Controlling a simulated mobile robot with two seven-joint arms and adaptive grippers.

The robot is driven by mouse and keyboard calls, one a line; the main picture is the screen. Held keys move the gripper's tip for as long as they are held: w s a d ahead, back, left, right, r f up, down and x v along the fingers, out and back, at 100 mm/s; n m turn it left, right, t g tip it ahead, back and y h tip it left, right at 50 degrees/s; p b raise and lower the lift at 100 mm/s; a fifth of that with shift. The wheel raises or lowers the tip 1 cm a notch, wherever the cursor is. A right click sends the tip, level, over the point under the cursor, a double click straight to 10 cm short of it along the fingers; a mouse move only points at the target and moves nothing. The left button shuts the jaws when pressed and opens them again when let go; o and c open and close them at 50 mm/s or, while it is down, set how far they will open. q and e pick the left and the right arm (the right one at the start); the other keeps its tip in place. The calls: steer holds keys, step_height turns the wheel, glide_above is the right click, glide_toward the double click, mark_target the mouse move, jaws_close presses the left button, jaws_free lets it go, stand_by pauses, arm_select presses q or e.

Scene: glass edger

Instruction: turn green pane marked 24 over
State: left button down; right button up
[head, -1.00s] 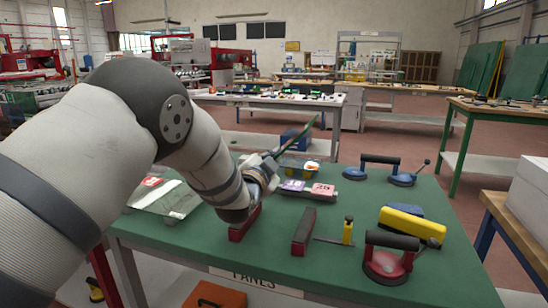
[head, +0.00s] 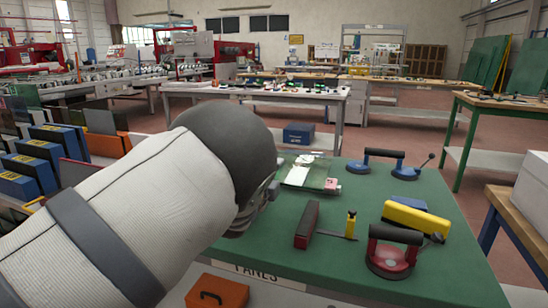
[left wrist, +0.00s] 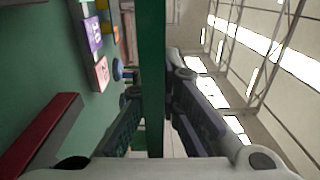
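The green pane (head: 305,172) is held level above the far part of the green table (head: 330,222), its face pale with reflections in the head view. In the left wrist view the pane (left wrist: 152,50) shows edge-on as a dark green band between the fingers. My left gripper (left wrist: 153,85) is shut on it. In the head view my left arm hides most of that gripper. The mark 24 cannot be read. My right gripper is not in view.
A red-and-black bar (head: 307,224), yellow-handled tool (head: 351,224), red suction cup (head: 390,255), yellow tool (head: 415,219) and blue double suction cup (head: 385,170) lie on the table. Purple (left wrist: 93,35) and pink (left wrist: 101,74) blocks lie below the pane. Racked panes (head: 40,160) stand left.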

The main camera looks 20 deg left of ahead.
arm_select(q)
steer(key=f, duration=0.3)
steer(key=s+f+b, duration=0.1)
steer(key=f, duration=0.3)
steer(key=f+b, duration=0.1)
steer(key=f, duration=0.3)
steer(key=shift+s+f, duration=0.15)
steer(key=shift+s, duration=0.05)
steer(key=shift+f+b, duration=0.4)
steer(key=shift+f, duration=0.15)
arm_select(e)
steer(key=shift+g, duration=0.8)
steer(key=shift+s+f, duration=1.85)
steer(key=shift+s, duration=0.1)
arm_select(q)
steer(key=shift+f, duration=0.45)
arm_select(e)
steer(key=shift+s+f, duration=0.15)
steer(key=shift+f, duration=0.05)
arm_select(q)
steer(key=c, duration=1.7)
jaws_free()
steer(key=shift+s+f, duration=0.1)
steer(key=s, duration=0.8)
steer(key=shift+a, duration=0.15)
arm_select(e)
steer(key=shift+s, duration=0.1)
